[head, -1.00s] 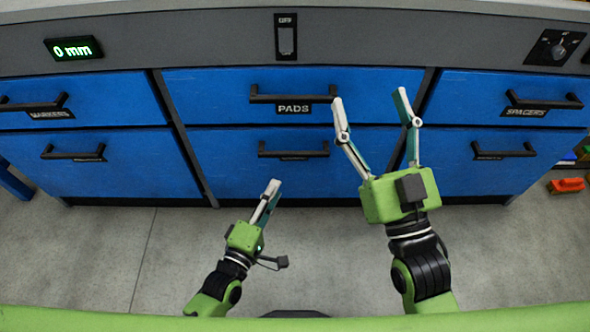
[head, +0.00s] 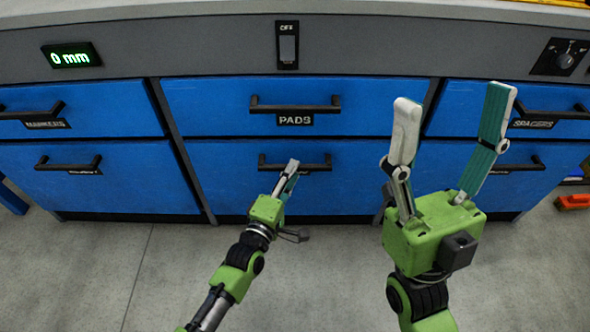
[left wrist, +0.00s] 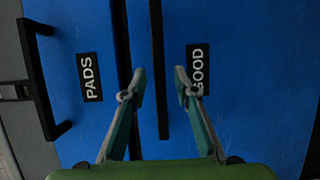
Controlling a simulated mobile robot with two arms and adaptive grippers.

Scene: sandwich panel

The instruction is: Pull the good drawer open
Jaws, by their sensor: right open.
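The good drawer (head: 350,185) is the blue lower middle front, shut. It also shows in the left wrist view (left wrist: 255,110), with its GOOD label (left wrist: 197,70) turned sideways. Its black bar handle (head: 318,163) is partly hidden by my left gripper in the head view. My left gripper (head: 288,169) is at the middle of this handle. In the left wrist view, its fingers are apart and the handle bar (left wrist: 159,40) runs between them, with a gap on each side. My right gripper (head: 452,92) is open and empty, raised in front of the right-hand drawers.
The PADS drawer (head: 215,105) is directly above, shut, with its own black handle (head: 295,105). Shut blue drawers, including MARKERS (head: 75,97), flank both sides. A switch marked OFF (head: 288,45) is above. The grey floor (head: 90,270) is clear at left.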

